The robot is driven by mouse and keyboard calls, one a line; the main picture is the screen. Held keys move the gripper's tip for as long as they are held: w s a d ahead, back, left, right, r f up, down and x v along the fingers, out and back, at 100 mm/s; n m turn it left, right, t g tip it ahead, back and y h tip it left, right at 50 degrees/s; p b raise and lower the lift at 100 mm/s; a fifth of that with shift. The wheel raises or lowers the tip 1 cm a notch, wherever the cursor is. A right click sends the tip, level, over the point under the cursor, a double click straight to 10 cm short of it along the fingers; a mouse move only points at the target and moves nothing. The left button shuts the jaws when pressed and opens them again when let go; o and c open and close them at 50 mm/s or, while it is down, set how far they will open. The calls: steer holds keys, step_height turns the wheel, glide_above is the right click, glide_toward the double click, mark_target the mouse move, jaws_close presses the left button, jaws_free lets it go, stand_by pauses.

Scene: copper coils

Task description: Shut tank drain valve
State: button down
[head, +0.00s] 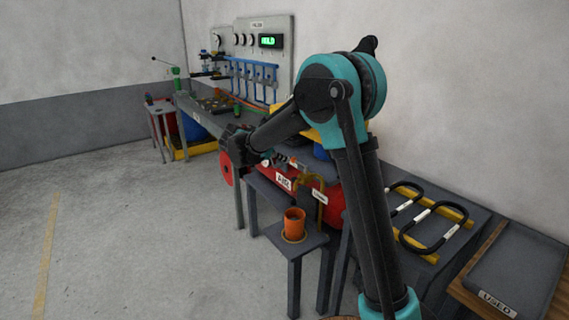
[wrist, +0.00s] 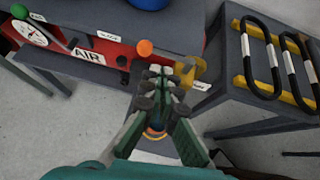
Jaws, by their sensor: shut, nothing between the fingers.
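In the wrist view the red air tank (wrist: 122,55), marked AIR, lies under a grey bench top. A brass fitting (wrist: 196,70) with a white tag (wrist: 203,86) is at its right end; the tag is too small to read. My gripper (wrist: 163,76) is shut and empty, its tips overlapping the brass fitting's left side in the picture. I cannot tell whether they touch, and the tips hide part of the fitting. In the head view the red tank (head: 331,205) and a curved brass pipe (head: 312,182) show beyond my arm, above an orange cup (head: 294,222).
An orange knob (wrist: 144,47), a green knob (wrist: 20,11) and a gauge (wrist: 32,33) are along the tank. The orange cup stands on a small grey stand (head: 311,242). A rack with black loops (head: 436,226) is at the right. Open floor (head: 130,240) lies left.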

steer(key=v, duration=0.9)
steer(key=s+d+f+m+g+y, duration=0.1)
steer(key=s+d+f+m, duration=0.25)
steer(key=d, duration=0.35)
steer(key=s+d+f+m+g+y, duration=0.1)
steer(key=s+d+f+m+y, duration=0.15)
steer(key=s+d+m, duration=0.35)
steer(key=s+d+f+m+g+y, duration=0.1)
steer(key=s+d+f+m, duration=0.25)
steer(key=d, duration=0.45)
steer(key=s+d+f+m+y, duration=0.2)
steer(key=s+f+m, duration=0.3)
steer(key=s, duration=0.4)
steer(key=s+d+f+m+y, duration=0.2)
steer(key=s+d+f+m, duration=0.2)
steer(key=s+f+m, duration=0.2)
steer(key=s+m, duration=0.2)
steer(key=s, duration=0.1)
steer(key=shift+s, duration=0.3)
